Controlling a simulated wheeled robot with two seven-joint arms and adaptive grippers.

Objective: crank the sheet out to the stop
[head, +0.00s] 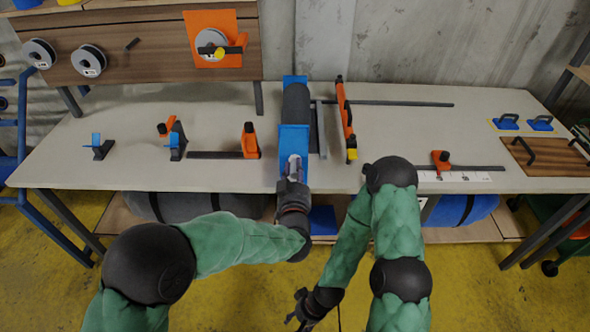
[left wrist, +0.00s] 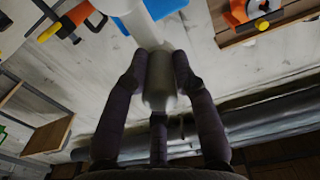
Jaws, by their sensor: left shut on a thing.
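A blue stand (head: 293,142) with a dark grey roll (head: 297,103) stands at the middle of the bench. A pale crank handle (head: 294,165) is at its front end. My left gripper (head: 292,183) is shut on the handle. In the left wrist view the handle (left wrist: 159,85) lies between the two dark fingers (left wrist: 160,75). An orange bar with a yellow knob (head: 346,115) lies to the right of the roll, apart from it. A narrow grey edge (head: 321,130) shows just right of the roll; I cannot tell whether it is the sheet. My right gripper (head: 300,308) hangs low before the bench, its fingers too small to judge.
Orange clamps (head: 250,142) stand left of the stand. Another orange clamp (head: 441,160) sits on a rail at the right. A wooden board (head: 545,158) with dark handles lies at the right end. Rolls (head: 465,208) lie under the bench (head: 215,113).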

